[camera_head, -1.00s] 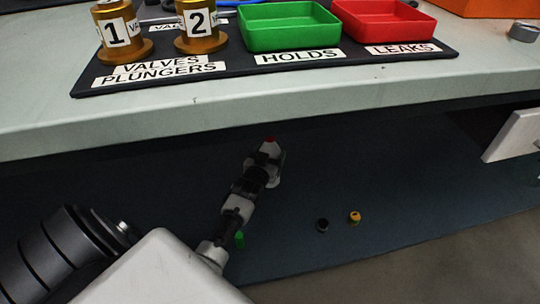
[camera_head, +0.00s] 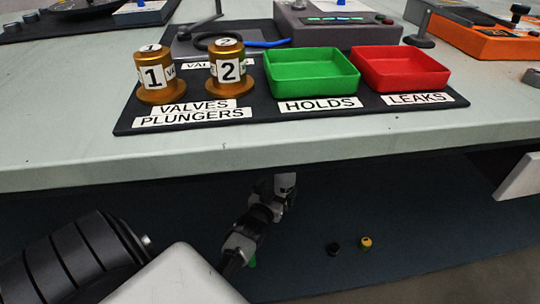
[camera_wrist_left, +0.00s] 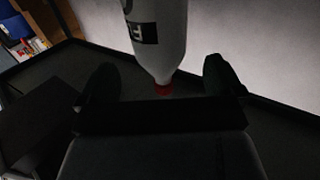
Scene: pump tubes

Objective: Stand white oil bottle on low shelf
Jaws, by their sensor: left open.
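In the left wrist view the white bottle (camera_wrist_left: 158,35) has a dark label and a red cap and lies between and beyond the finger tips. My left gripper (camera_wrist_left: 160,78) is open, with a finger on each side of the bottle and gaps visible. In the head view the left gripper (camera_head: 273,194) is beside the bottle. I cannot tell whether the bottle's base touches the shelf. My right gripper is not in view.
A black cap-like item (camera_head: 334,248) and a yellow one (camera_head: 366,243) sit on the low shelf, right of my arm. A green item (camera_head: 252,262) is partly hidden behind the arm. The bench (camera_head: 330,150) overhangs the shelf, with green (camera_head: 311,87) and red (camera_head: 401,83) trays on top.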

